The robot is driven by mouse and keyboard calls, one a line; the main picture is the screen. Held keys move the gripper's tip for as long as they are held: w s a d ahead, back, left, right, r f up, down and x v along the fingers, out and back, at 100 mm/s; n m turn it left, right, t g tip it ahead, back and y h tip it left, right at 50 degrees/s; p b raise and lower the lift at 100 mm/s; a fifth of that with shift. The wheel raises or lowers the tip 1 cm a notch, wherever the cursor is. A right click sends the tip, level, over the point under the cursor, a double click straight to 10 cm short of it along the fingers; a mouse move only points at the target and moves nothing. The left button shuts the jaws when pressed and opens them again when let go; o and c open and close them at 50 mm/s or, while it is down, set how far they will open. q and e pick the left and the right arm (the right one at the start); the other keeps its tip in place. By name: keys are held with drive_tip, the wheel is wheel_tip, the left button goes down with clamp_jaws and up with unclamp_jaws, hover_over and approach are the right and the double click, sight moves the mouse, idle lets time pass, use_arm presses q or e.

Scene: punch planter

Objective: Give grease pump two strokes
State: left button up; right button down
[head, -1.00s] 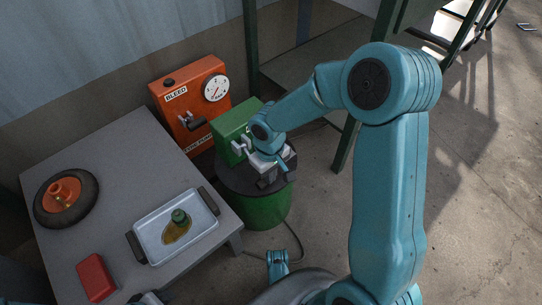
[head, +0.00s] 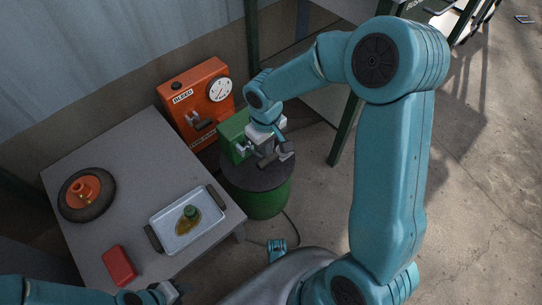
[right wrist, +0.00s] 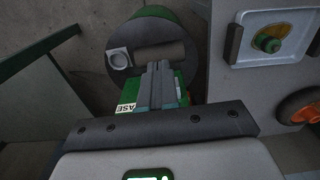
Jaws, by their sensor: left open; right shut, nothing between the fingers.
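The grease pump shows as a green box (head: 230,131) at a dark-topped green drum (head: 262,203) in the head view. In the right wrist view its green face carries a white label (right wrist: 127,109) reading "ASE". A grey-brown cylindrical bar (right wrist: 163,53) lies over the drum top. My right gripper (head: 270,158) is over the drum beside the green box, shut and empty. Its closed fingers (right wrist: 158,84) point toward the bar; I cannot tell whether they touch it. My left gripper (head: 176,291) is open and empty at the table's near edge.
The grey table (head: 120,165) holds a wheel (head: 87,194), a red block (head: 119,266) and a white tray (head: 188,223) with a green-capped item in a brown puddle. An orange gauge box (head: 198,103) stands behind. A green post (head: 345,132) rises right of the drum.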

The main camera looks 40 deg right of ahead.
drive_tip(key=shift+r, duration=0.1)
wheel_tip(320, 180, up, 6)
drive_tip(key=p, duration=0.4)
drive_tip(key=shift+p, duration=0.4)
